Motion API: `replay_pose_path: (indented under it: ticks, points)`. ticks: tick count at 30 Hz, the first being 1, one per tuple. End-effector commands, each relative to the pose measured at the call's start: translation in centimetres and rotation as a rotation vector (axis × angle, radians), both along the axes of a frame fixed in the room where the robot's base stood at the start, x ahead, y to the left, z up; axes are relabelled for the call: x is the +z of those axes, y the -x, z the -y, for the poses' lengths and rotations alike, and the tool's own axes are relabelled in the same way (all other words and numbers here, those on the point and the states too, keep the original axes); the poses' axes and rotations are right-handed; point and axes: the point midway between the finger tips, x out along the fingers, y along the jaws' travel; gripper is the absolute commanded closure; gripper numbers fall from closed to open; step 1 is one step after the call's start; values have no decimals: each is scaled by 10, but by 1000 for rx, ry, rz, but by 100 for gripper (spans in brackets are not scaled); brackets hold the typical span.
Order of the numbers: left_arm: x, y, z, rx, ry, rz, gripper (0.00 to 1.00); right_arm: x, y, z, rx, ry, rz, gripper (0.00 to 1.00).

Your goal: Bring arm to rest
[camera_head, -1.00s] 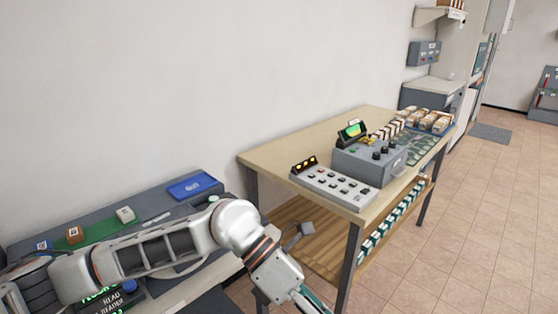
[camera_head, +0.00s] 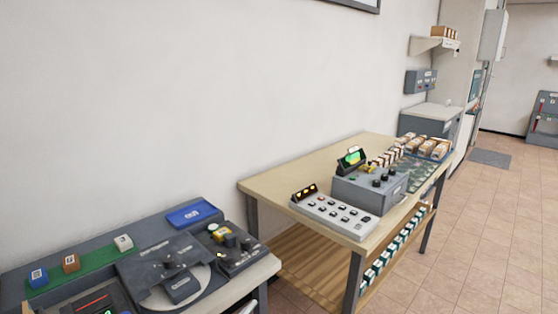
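Neither of my arms nor grippers shows in the head view now. The workbench at the left, with a grey console (camera_head: 180,280) and a green strip (camera_head: 85,266), is now unobstructed. A blue block (camera_head: 38,277), a brown block (camera_head: 71,263) and a white block (camera_head: 124,242) sit along the green strip. Whether either gripper is open or holds anything is hidden.
A beige table (camera_head: 290,180) carries a white button panel (camera_head: 334,217), a grey control box (camera_head: 370,188) and several small boxes (camera_head: 428,147). A blue tray (camera_head: 194,214) lies on the left bench. Tiled floor (camera_head: 470,240) at the right is clear.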

Motion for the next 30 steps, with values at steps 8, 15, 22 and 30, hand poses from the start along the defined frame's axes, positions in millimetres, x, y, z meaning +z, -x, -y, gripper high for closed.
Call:
replay_pose_path:
  ticks: [8,15,22,30]
  points:
    - [-155,66,-98,252,78,-523,59,0,0,0,0,0,1,100]
    - [-230,136,-148,381,108,-800,59,0,0,0,0,0,1,100]
    - [-246,156,-160,413,116,-867,59,0,0,0,0,0,0,100]
    - [-246,155,-159,411,114,-865,59,-1,0,0,0,0,-1,100]
